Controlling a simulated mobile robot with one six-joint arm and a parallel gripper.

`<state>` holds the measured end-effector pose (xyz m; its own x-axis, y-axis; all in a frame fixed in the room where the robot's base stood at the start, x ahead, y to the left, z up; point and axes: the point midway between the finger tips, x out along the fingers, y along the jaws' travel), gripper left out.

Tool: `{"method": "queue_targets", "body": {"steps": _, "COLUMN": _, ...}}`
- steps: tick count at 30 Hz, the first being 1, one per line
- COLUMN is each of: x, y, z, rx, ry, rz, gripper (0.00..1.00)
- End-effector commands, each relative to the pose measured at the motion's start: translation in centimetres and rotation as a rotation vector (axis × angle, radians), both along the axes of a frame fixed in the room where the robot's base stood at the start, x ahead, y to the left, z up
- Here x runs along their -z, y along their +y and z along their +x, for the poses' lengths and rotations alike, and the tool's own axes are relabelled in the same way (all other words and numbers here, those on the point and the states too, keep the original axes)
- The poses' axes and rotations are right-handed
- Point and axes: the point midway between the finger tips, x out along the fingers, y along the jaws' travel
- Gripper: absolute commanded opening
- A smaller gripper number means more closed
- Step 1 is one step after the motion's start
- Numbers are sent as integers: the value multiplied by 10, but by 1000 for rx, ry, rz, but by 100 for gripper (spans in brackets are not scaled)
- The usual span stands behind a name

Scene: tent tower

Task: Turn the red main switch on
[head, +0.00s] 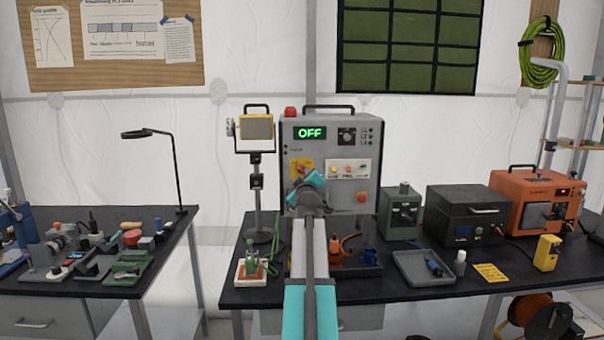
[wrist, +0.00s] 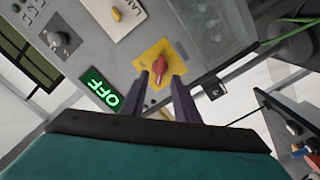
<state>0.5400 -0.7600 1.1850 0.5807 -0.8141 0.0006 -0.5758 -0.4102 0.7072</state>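The grey control cabinet (head: 331,140) stands on the middle bench, its green display (head: 310,133) reading OFF. The red main switch (wrist: 160,70) sits on a yellow plate (wrist: 151,52) on the cabinet front. In the head view the yellow plate (head: 296,164) is partly covered by my arm. My gripper (wrist: 161,84) is open in front of the switch. In the wrist view its two dark fingers appear on either side of the red handle, with gaps visible. I cannot tell how deep the fingertips reach around it.
A yellow work lamp (head: 257,128) stands left of the cabinet. A small grey-green box (head: 400,212), a black case (head: 467,215) and an orange unit (head: 536,200) stand to the right. A grey tray (head: 420,278) lies near the bench front. Other knobs are on the cabinet panel.

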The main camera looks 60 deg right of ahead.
Motion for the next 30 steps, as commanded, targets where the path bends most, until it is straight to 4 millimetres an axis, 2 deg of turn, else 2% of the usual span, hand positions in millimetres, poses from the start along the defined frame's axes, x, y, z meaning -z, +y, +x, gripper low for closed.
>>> {"method": "queue_targets", "body": {"steps": 15, "x": -1, "y": -37, "z": 27, "rx": 0, "ry": 0, "rz": 0, "gripper": 28}}
{"method": "queue_targets", "body": {"steps": 30, "x": 0, "y": -42, "z": 31, "rx": -1, "ry": 0, "rz": -1, "gripper": 28}}
